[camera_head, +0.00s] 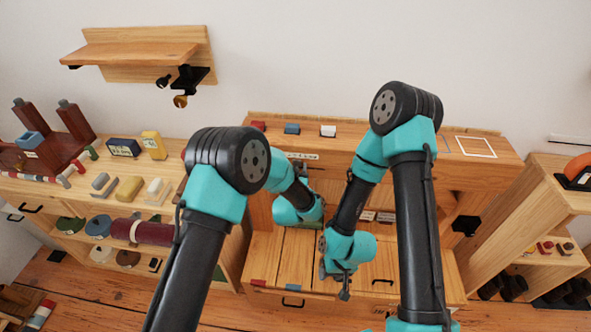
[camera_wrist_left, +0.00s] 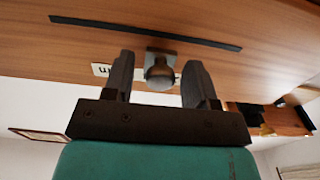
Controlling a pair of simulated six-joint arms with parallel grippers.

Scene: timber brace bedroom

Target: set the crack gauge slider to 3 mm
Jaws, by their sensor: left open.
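In the left wrist view, a round grey knob on a square plate, apparently the gauge slider (camera_wrist_left: 160,72), sits on a wooden face beside a long black slot (camera_wrist_left: 145,31). A white label (camera_wrist_left: 101,70) with dark lettering is partly hidden behind the knob and finger. My left gripper (camera_wrist_left: 160,60) is open, with its fingers on either side of the knob and visible gaps on both sides. The slider's reading cannot be made out. In the head view my left gripper (camera_head: 303,210) is at the cabinet, its fingertips hidden. My right gripper (camera_head: 336,272) hangs over the cabinet's lower top, its jaws unclear.
Red, blue and white blocks (camera_head: 292,129) stand on the cabinet's upper shelf. A bench (camera_head: 20,190) with several small items is on the left. An orange-handled tool (camera_head: 578,168) lies on the right shelf. My arms cover much of the cabinet front.

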